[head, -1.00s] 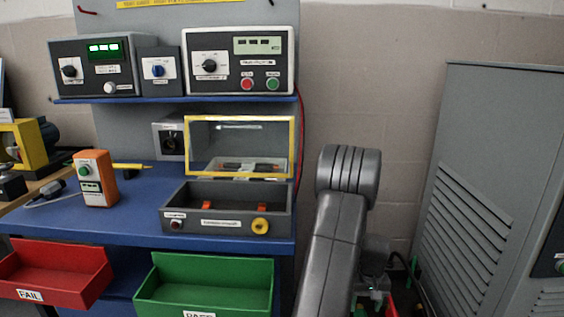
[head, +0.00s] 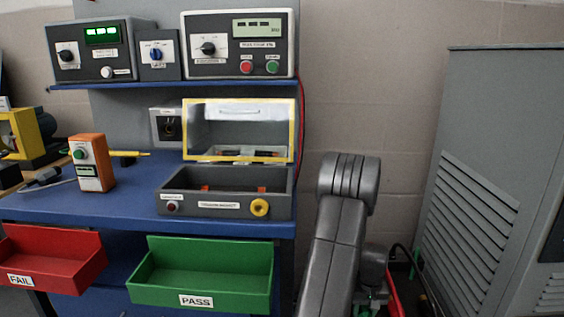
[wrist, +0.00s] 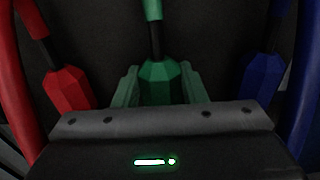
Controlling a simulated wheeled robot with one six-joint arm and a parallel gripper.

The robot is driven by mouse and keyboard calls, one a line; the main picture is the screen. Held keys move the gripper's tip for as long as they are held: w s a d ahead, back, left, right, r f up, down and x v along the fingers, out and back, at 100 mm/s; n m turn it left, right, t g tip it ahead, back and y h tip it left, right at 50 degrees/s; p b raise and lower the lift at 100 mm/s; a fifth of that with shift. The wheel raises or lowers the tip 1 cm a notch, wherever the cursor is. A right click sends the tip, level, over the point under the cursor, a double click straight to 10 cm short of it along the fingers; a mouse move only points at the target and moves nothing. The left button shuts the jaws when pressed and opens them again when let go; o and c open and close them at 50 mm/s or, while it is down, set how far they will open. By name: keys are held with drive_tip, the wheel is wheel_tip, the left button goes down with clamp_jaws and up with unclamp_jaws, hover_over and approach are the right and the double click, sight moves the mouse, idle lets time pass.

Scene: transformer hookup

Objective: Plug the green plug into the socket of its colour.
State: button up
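The green plug (wrist: 158,82) shows in the middle of the wrist view, with a green cable rising from its top. The fingers of my gripper (wrist: 159,92) flank it on its left and right and appear to press against it. Its lower end is hidden behind the gripper body. In the head view my gripper (head: 372,298) is low, right of the bench, small and partly hidden by my arm. The green socket cannot be made out in either view.
A red plug (wrist: 70,88) and a blue plug (wrist: 262,78) stand left and right of my gripper, with thick cables close by. The blue bench (head: 120,207) with a green PASS bin (head: 205,280) is at left. A grey louvred cabinet (head: 490,130) stands at right.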

sight(364, 310)
drive_tip(key=c, duration=0.3)
drive_tip(key=shift+r+p, duration=2.1)
drive_tip(key=shift+r, duration=0.95)
